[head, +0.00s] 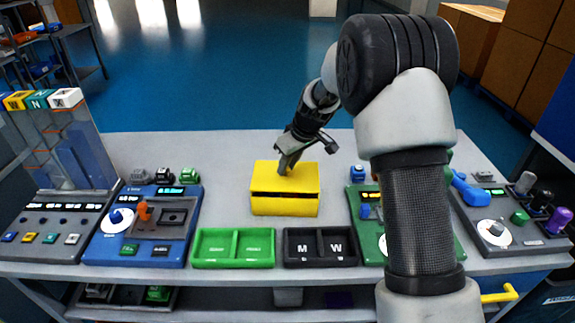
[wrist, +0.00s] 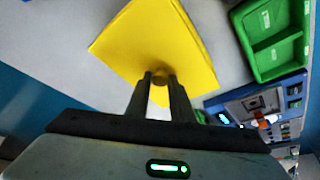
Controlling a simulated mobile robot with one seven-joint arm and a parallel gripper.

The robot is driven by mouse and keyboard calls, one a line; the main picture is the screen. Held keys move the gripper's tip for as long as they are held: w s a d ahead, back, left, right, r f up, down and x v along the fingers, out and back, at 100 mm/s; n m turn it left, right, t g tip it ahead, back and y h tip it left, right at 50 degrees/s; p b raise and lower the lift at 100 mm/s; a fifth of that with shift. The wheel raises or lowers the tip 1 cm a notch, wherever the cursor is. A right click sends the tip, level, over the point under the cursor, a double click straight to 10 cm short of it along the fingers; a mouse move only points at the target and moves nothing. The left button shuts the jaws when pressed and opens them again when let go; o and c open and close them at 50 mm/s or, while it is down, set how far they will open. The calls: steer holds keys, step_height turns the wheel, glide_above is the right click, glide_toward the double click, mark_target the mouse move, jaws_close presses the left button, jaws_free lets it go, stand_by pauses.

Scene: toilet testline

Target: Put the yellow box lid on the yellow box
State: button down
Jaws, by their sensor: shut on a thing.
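The yellow box (head: 284,207) stands on the grey table in the middle of the head view. The yellow box lid (head: 265,171) is right over it, roughly lined up with its edges. A dark band shows between lid and box at the front; I cannot tell whether the lid touches the box. My gripper (head: 287,166) reaches down from above. In the wrist view, my gripper (wrist: 160,80) is shut on the knob at the middle of the lid (wrist: 145,40). The inside of the box is hidden.
A green two-part tray (head: 234,262) and a black tray marked M and W (head: 320,262) lie in front of the box. A blue panel (head: 140,235) stands at left, a green panel (head: 366,230) at right. The table behind the box is clear.

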steer(key=shift+f+b, duration=0.65)
steer(key=shift+r, duration=0.1)
steer(key=c, duration=1.6)
jaws_free()
steer(key=shift+o, duration=0.2)
